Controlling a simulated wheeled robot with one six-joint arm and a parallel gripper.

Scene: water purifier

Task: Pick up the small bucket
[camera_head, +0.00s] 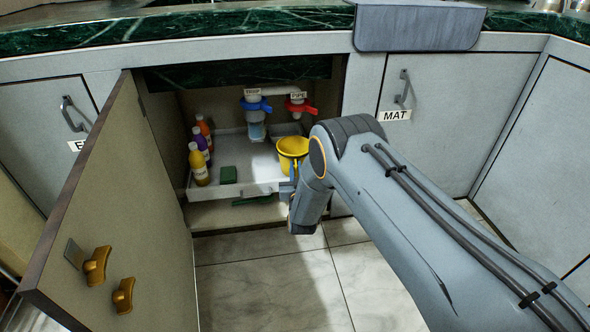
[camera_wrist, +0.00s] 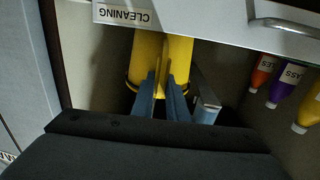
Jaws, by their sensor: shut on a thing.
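The small yellow bucket (camera_head: 292,146) is in the open cabinet under the counter, at the right end of the white pull-out tray (camera_head: 262,163). It looks upright. I cannot tell whether it rests on the tray or is held just above it. In the wrist view the bucket (camera_wrist: 147,62) fills the top middle.
Pipes with a blue valve (camera_head: 255,105) and a red valve (camera_head: 300,106) hang above. The open cabinet door (camera_head: 115,205) stands left. The tiled floor in front is clear.

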